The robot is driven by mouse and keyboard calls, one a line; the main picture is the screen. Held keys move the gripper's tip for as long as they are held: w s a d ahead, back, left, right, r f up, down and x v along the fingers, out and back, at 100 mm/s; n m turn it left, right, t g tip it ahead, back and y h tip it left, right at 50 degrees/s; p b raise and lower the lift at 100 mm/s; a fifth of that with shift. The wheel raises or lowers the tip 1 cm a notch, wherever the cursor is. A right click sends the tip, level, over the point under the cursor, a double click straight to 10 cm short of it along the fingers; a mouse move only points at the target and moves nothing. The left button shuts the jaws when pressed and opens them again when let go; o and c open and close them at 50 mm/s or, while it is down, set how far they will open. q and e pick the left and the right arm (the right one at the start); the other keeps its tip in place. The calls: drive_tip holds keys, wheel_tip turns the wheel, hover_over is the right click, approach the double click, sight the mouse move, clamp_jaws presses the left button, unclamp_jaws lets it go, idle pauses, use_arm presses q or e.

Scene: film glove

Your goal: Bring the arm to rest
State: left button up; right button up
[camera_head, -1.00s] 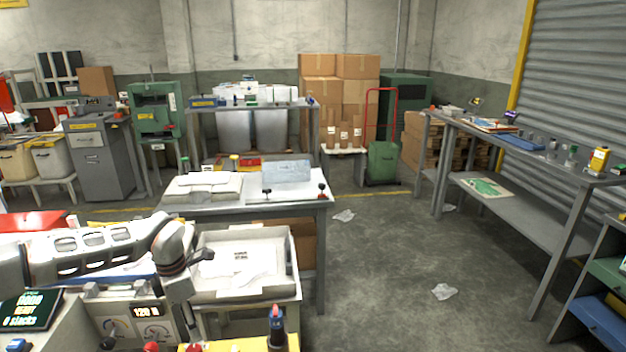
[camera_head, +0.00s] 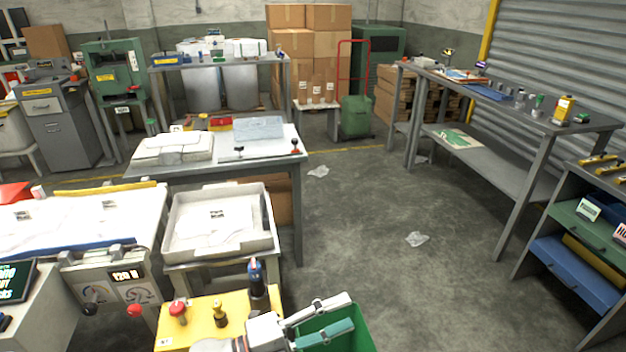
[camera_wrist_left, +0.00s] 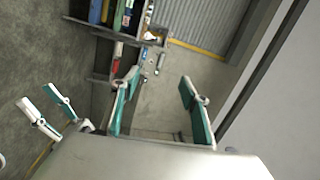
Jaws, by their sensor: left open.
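My left gripper (camera_head: 350,311) is at the bottom middle of the head view, with its white and teal fingers spread and nothing between them. It overlaps the green bin (camera_head: 362,340) in the picture; its height above the bin is unclear. In the left wrist view its two fingers (camera_wrist_left: 158,78) stand apart over bare floor. My right gripper (camera_wrist_left: 45,108) shows at the left of the left wrist view, its fingers apart and empty. It is not in the head view.
A yellow-topped stand (camera_head: 236,310) with a dark bottle (camera_head: 257,283) is just left of the left gripper. A white tray (camera_head: 265,243) stands behind it. Shelves (camera_head: 590,225) are at the right. The floor (camera_head: 400,290) between is open, with scraps of film.

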use_arm(q)
drive_tip(key=a+f+n+t+y, duration=0.95)
drive_tip(key=a+n, duration=0.45)
drive_tip(key=n, duration=0.5)
drive_tip(key=s+a+f+n+g+y, duration=0.5)
drive_tip(key=s+a+f, duration=0.6)
drive_tip(key=f, duration=0.3)
drive_tip(key=shift+s+f+n+y, duration=0.15)
drive_tip(key=shift+s+n+y, duration=0.4)
drive_tip(key=shift+n, duration=0.65)
drive_tip(key=shift+s+g, duration=0.1)
drive_tip(key=shift+g, duration=0.15)
